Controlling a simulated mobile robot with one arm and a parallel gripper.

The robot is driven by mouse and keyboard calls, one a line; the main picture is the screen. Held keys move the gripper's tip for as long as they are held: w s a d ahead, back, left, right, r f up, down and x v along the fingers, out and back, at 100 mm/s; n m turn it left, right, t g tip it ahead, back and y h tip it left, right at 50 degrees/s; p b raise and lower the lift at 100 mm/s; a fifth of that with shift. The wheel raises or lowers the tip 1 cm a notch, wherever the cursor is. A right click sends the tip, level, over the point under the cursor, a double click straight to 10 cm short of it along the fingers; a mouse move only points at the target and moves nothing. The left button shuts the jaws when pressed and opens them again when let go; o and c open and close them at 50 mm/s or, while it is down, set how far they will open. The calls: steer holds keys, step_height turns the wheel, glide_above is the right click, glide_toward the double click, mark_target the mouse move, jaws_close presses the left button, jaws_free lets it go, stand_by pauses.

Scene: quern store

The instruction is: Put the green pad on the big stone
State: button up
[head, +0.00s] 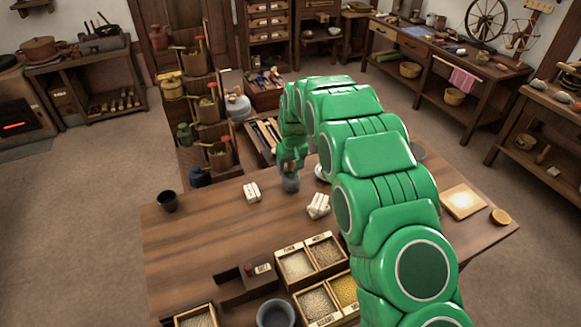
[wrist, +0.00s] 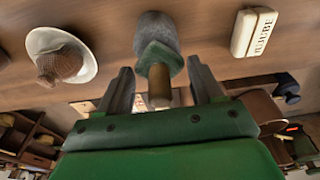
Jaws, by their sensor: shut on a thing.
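In the wrist view my gripper (wrist: 159,68) has its two fingers on either side of a green pad (wrist: 160,54), which has a brown wooden knob (wrist: 158,88) on it. A rounded grey stone (wrist: 157,24) shows directly beyond the pad; whether the pad rests on it or is just above it I cannot tell. In the head view my gripper (head: 291,163) points down over the grey stone (head: 290,184) at the table's back part. The pad cannot be made out there against my green arm.
Cream labelled blocks (head: 252,192) (head: 318,206) stand close by on the table (head: 215,240). A white dish (wrist: 86,66) holding a brown thing is beside the gripper. The table's left part is mostly clear.

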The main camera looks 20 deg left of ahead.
mark_target(293, 172)
steer(key=shift+f, duration=0.2)
steer(key=shift+f, duration=0.15)
steer(key=o, duration=1)
steer(key=r, duration=0.4)
steer(key=s+d+r, duration=0.1)
steer(key=r, duration=0.7)
steer(key=shift+s+d+r, duration=0.1)
steer(key=shift+s+d, duration=0.05)
